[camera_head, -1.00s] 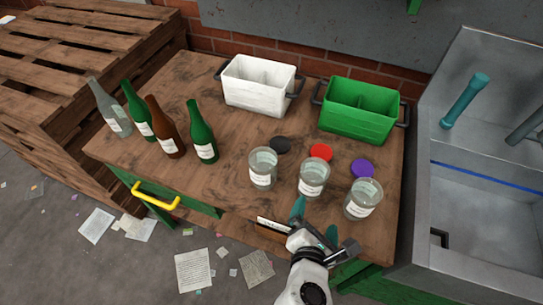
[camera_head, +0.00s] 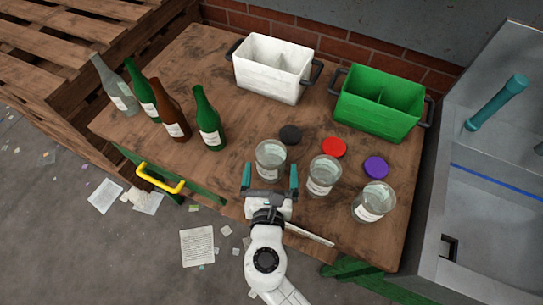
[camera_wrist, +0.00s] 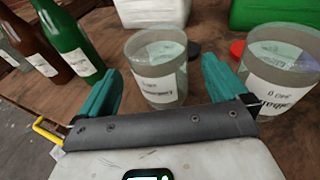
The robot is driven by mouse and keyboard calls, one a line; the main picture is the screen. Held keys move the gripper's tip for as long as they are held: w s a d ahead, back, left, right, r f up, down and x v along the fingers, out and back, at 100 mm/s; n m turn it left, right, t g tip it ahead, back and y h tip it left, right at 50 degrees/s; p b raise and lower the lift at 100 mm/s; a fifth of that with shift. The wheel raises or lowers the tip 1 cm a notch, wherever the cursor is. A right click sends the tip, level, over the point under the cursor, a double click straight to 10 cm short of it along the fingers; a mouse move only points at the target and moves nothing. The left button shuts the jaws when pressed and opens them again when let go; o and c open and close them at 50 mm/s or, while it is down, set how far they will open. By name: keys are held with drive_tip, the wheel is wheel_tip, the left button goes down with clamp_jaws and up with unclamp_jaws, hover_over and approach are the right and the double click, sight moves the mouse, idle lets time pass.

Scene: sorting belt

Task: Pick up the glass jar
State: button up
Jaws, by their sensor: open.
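Three glass jars with white labels stand upright on the wooden table: a left jar (camera_head: 270,161), a middle jar (camera_head: 323,176) and a right jar (camera_head: 372,202). My gripper (camera_head: 271,177) is open, with its teal fingers pointing at the left jar from the table's front side. In the wrist view, the left jar (camera_wrist: 160,70) stands ahead, between the lines of the two fingers (camera_wrist: 162,92), and nothing is gripped. The middle jar (camera_wrist: 275,65) shows just right of the right finger. I cannot tell whether the fingertips have reached the sides of the left jar.
Black (camera_head: 290,135), red (camera_head: 334,147) and purple (camera_head: 376,167) lids lie behind the jars. A white bin (camera_head: 268,82) and a green bin (camera_head: 372,113) stand at the back. Several bottles, including a green bottle (camera_head: 209,121), stand left. A sink (camera_head: 490,215) is at right.

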sight(271, 158)
drive_tip(key=w, duration=0.3)
drive_tip(key=w+f, duration=0.1)
drive_tip(key=w, duration=0.1)
drive_tip(key=shift+a, duration=0.2)
drive_tip(key=c, duration=1.1)
